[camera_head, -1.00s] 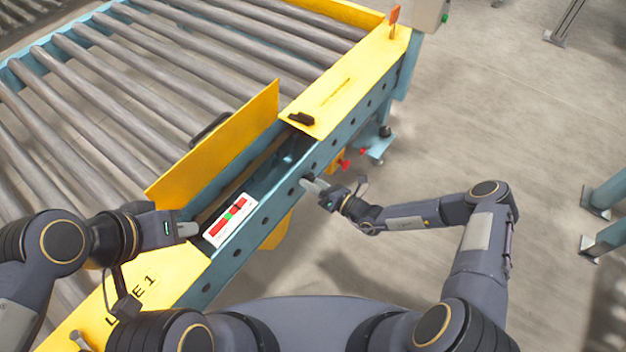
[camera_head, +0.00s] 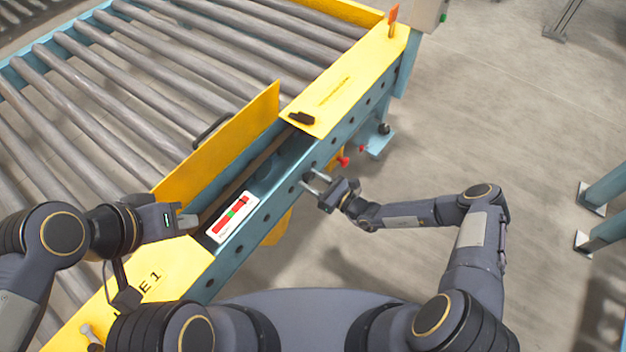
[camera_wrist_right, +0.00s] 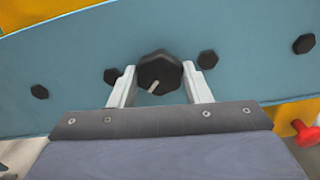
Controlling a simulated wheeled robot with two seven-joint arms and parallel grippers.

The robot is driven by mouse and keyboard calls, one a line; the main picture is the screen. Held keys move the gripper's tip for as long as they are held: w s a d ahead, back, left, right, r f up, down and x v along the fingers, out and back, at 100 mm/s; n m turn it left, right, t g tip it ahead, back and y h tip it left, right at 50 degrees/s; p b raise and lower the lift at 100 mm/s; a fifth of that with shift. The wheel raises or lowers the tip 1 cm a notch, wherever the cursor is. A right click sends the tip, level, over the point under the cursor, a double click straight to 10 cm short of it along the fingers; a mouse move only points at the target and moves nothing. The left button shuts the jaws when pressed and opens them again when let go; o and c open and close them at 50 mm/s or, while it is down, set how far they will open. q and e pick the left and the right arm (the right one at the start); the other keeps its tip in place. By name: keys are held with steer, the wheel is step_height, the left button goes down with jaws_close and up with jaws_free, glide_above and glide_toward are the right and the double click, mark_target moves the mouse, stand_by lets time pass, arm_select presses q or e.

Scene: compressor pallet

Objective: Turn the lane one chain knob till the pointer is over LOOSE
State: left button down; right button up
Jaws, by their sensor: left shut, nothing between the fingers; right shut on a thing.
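The black chain knob (camera_wrist_right: 160,70) sits on the blue side rail of the conveyor in the right wrist view. A short white line on its face points down and slightly left. My right gripper (camera_wrist_right: 158,76) is shut on the knob, one finger on each side; in the head view the gripper (camera_head: 311,180) is at the rail's outer face. A white card (camera_head: 233,217) with red and green bands lies in the open channel of the rail. Its lettering is too small to read, and I cannot make out LOOSE. My left gripper (camera_head: 189,221) is shut and empty by the card's left end.
A yellow cover (camera_head: 219,148) stands raised behind the channel, beside the rollers (camera_head: 150,100). The blue rail (camera_wrist_right: 70,70) carries several dark bolts. A red knob (camera_wrist_right: 305,133) is at the lower right in the wrist view. Floor right of the rail is open.

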steer(key=shift+f, duration=0.1)
steer(key=o, duration=1)
steer(key=v, duration=0.8)
steer(key=shift+p, duration=0.4)
steer(key=shift+a, duration=0.1)
